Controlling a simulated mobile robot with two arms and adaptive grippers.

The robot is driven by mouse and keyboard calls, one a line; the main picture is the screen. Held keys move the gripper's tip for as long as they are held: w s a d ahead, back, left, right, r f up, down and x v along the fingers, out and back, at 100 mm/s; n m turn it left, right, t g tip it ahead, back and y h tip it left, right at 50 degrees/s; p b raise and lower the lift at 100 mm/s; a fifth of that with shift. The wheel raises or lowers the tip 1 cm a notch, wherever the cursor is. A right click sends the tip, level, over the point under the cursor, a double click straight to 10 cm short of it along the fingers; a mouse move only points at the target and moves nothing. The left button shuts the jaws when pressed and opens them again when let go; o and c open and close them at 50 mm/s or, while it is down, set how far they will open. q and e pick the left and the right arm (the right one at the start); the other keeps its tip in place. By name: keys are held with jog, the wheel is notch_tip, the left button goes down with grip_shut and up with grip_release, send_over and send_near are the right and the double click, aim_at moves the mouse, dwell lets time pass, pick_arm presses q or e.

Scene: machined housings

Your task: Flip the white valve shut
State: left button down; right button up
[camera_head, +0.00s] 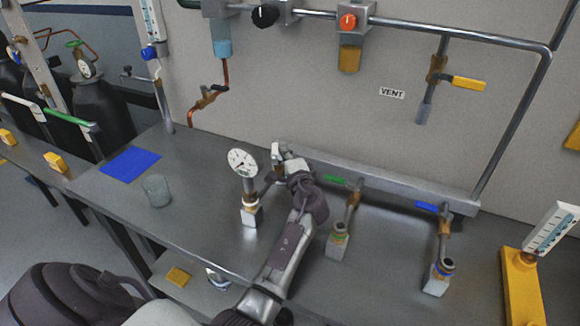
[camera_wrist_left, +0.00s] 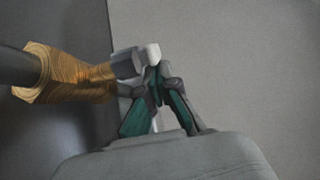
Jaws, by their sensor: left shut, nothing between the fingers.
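The white valve's handle shows as a small white end (camera_head: 275,149) at the back of the bench, just past my left gripper (camera_head: 282,178). In the left wrist view the white handle end (camera_wrist_left: 152,52) sits right at the tips of my left gripper (camera_wrist_left: 156,80). The fingers are shut with nothing between them. They look close to or touching the handle; I cannot tell which. The valve's brass body (camera_wrist_left: 62,78) lies to the left of the fingers. My gripper and forearm hide most of this valve in the head view. My right gripper is not in view.
A round gauge (camera_head: 242,162) stands just left of my gripper. Valves with a green handle (camera_head: 335,180) and a blue handle (camera_head: 427,207) stand to the right along the metal rail (camera_head: 400,187). A glass beaker (camera_head: 156,190) and a blue mat (camera_head: 130,162) lie left.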

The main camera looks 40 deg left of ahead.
pick_arm(q)
jog(key=shift+f, duration=0.15)
jog(key=shift+n+g+y+b, duration=0.3)
jog(key=shift+b, duration=0.1)
jog(key=shift+a+r+g, duration=0.1)
jog(key=shift+r+g, duration=0.15)
jog(key=shift+g, duration=0.05)
pick_arm(e)
jog(key=shift+s+d+f, duration=0.1)
jog(key=shift+d+f, duration=0.05)
jog(key=shift+f, duration=0.3)
jog(key=shift+s+d+f, duration=0.1)
jog(key=shift+f, duration=0.35)
pick_arm(q)
notch_tip(320, 180, up, 10)
pick_arm(e)
jog(key=shift+a, duration=0.15)
